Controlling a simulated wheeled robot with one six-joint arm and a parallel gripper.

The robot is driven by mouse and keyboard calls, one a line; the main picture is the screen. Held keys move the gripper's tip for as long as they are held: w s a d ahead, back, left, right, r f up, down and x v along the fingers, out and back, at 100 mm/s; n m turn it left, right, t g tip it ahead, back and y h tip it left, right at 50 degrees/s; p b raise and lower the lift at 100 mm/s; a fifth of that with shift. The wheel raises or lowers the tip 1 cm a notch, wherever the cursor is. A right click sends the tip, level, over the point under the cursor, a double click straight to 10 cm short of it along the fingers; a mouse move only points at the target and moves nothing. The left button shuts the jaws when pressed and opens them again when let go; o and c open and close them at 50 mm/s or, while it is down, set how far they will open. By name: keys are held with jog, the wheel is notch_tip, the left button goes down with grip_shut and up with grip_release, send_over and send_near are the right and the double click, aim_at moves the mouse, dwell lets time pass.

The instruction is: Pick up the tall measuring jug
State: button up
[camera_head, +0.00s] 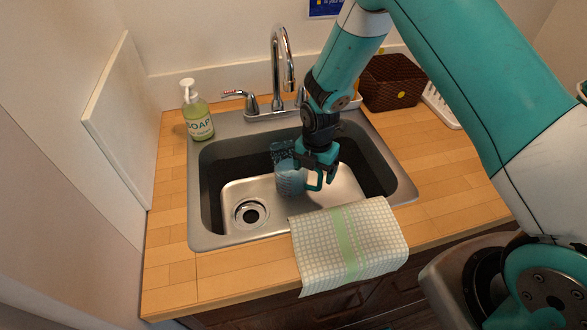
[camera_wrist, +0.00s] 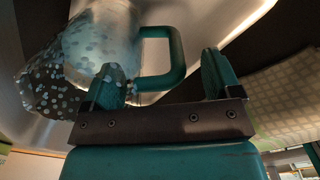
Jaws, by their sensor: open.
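The measuring jug (camera_head: 289,180) stands in the sink basin, a clear, pale blue body with a teal handle on its right side. In the wrist view the jug (camera_wrist: 100,38) is at the upper left, and its handle (camera_wrist: 178,52) loops to the right. My gripper (camera_head: 313,172) is down inside the sink beside the jug. In the wrist view my gripper (camera_wrist: 163,66) is open, with the handle's lower part showing between its two fingers. The left finger overlaps the jug's body. I cannot tell whether it touches. Part of the jug is hidden by my gripper.
A dark blue speckled piece (camera_head: 282,151) is behind the jug; I cannot tell what it is. The faucet (camera_head: 277,70) rises behind the sink (camera_head: 205,225). A soap bottle (camera_head: 198,120) stands at left. A checked towel (camera_head: 345,240) hangs over the front edge. A brown basket (camera_head: 391,88) is at back right.

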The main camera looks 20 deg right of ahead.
jog(key=shift+f, duration=0.9)
jog(key=shift+c, duration=0.5)
grip_shut()
jog(key=shift+r, duration=0.1)
jog(key=shift+r+b, duration=1.1)
jog(key=shift+r, duration=3.85)
